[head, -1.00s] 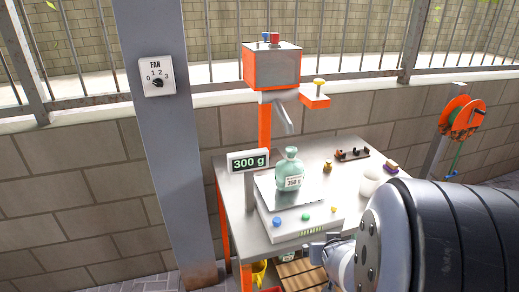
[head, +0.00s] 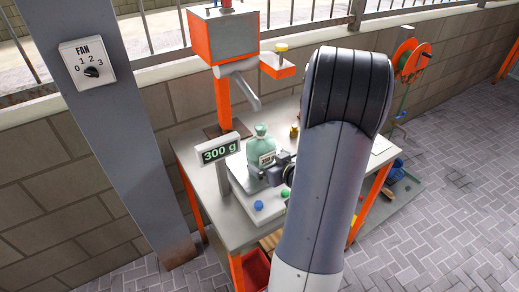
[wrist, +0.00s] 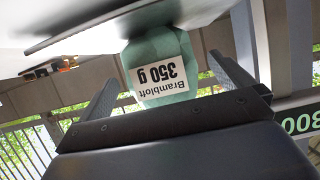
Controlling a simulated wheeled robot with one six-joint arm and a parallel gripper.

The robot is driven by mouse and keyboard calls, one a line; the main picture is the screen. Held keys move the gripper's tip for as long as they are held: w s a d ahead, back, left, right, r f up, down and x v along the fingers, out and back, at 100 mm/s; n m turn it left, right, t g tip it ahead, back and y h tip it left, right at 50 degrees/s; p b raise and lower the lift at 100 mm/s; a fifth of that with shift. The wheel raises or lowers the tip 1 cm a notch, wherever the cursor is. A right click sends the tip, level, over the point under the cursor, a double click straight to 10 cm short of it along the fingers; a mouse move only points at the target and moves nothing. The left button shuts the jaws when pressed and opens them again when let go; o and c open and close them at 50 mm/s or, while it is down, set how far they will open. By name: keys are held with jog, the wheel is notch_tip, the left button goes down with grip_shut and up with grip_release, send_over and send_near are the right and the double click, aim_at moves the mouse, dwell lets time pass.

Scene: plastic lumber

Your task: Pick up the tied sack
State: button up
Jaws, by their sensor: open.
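The tied sack (head: 261,146) is pale green with a knotted top and a white label. It stands upright on the pan of the bench scale (head: 243,195). In the wrist view the two fingers of my gripper (wrist: 165,68) point toward the sack, one on each side. I cannot tell whether either finger touches it. The sack's knot is out of the wrist view.
The scale's display (head: 217,149) reads 300 g and stands left of the sack. An orange and grey dispenser (head: 222,38) with a spout rises behind. Blue and green knobs sit on the scale's front. A fan switch (head: 88,65) is on the post.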

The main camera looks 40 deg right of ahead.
aim_at(261, 155)
jog(key=shift+p+x, duration=0.4)
jog(key=shift+x, duration=2.65)
jog(key=shift+d+r, duration=0.1)
jog(key=shift+d, duration=0.05)
jog(key=shift+c, duration=0.6)
